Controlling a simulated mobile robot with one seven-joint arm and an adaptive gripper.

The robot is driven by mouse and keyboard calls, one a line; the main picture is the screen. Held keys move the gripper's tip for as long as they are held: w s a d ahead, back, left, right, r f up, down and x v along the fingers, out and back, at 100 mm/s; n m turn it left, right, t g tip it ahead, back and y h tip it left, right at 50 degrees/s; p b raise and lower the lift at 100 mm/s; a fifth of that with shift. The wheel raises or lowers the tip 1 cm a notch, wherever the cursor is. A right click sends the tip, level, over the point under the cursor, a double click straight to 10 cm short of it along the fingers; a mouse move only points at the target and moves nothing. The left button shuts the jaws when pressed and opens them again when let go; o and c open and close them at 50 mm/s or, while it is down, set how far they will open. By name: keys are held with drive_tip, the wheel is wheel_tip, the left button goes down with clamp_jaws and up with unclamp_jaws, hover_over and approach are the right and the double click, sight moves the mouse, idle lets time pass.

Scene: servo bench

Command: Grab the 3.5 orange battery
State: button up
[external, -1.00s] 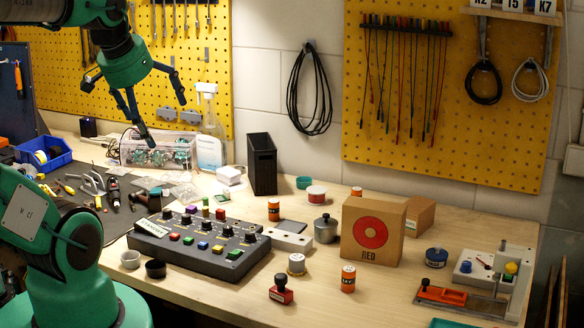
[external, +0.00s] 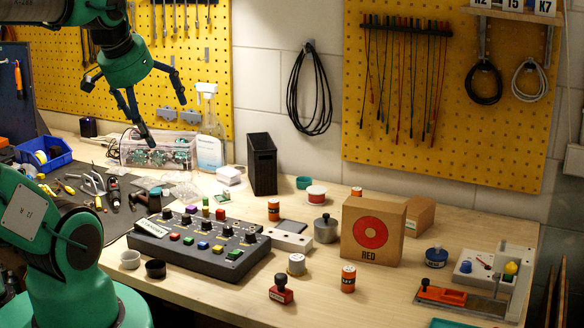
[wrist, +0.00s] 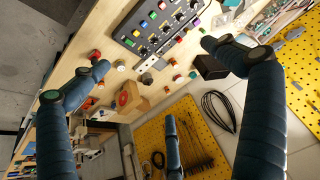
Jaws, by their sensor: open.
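Three orange cylinders, battery-like with dark or pale bands, stand upright on the bench in the external view. A second orange battery (external: 273,210) stands behind the black control box. A third orange cylinder (external: 356,192) is partly hidden behind the cardboard box. Their printed labels are too small to tell which reads 3.5. My gripper (external: 164,121) is open and empty, high at the upper left, well away from all three. Its spread blue fingers frame the wrist view (wrist: 158,66).
A control box (external: 200,240) with knobs and coloured buttons lies mid-bench. A cardboard box (external: 373,230) with a red ring, a black bin (external: 262,164), a metal pot (external: 325,229) and a red stamp (external: 281,290) stand around the batteries. Bare wood shows at the front.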

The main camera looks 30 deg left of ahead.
drive_tip(key=c, duration=1.4)
drive_tip(key=shift+o, duration=0.2)
drive_tip(key=shift+r, duration=0.1)
